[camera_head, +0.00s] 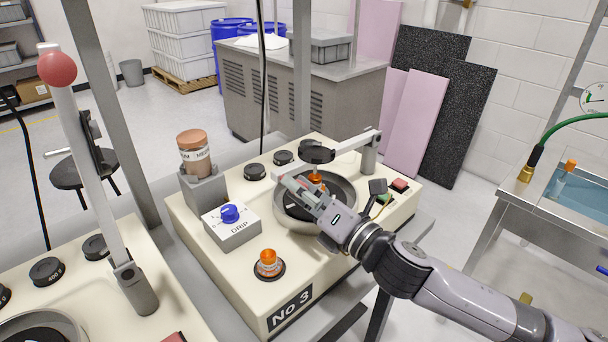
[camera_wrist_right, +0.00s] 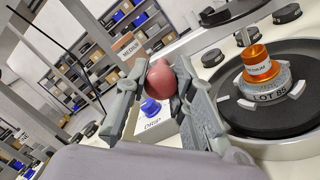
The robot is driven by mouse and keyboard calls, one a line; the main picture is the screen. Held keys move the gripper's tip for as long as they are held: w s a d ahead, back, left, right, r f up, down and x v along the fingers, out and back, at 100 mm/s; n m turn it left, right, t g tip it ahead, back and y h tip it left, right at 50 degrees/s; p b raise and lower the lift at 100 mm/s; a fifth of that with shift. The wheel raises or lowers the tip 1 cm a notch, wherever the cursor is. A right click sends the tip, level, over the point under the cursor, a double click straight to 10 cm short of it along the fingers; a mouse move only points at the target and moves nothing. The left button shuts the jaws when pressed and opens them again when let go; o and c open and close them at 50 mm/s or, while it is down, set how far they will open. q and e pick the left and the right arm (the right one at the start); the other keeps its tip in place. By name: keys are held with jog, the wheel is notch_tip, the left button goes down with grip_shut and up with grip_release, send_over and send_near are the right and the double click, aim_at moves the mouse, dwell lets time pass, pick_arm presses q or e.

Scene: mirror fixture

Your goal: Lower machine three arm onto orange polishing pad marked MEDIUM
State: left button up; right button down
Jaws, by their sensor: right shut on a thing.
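Machine No 3 (camera_head: 235,285) is the cream bench unit in the middle of the head view. Its grey arm (camera_head: 345,145) reaches from a post at the back right out over the round bowl. The arm ends in a red ball knob (camera_wrist_right: 161,78), seen in the right wrist view. My right gripper (camera_head: 295,190) is shut on this knob. The orange piece marked MEDIUM (camera_wrist_right: 257,64) sits on a grey holder on the dark plate; it shows partly in the head view (camera_head: 316,178). A thin pin hangs from the arm near its top; contact is unclear. My left gripper is out of view.
A blue-knobbed DRIP box (camera_head: 232,226), a brown-lidded jar (camera_head: 195,155) and another orange piece (camera_head: 268,262) stand on the machine. A neighbouring machine's arm stands raised with a red ball (camera_head: 57,69) at left. A sink (camera_head: 580,195) is at right.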

jog(key=shift+f+n+b, duration=0.35)
jog(key=shift+f+n, duration=0.05)
jog(key=shift+f, duration=0.7)
jog(key=c, duration=1.3)
grip_release()
jog(key=shift+c, duration=0.2)
jog(key=v, duration=1.2)
jog(key=shift+f, duration=0.1)
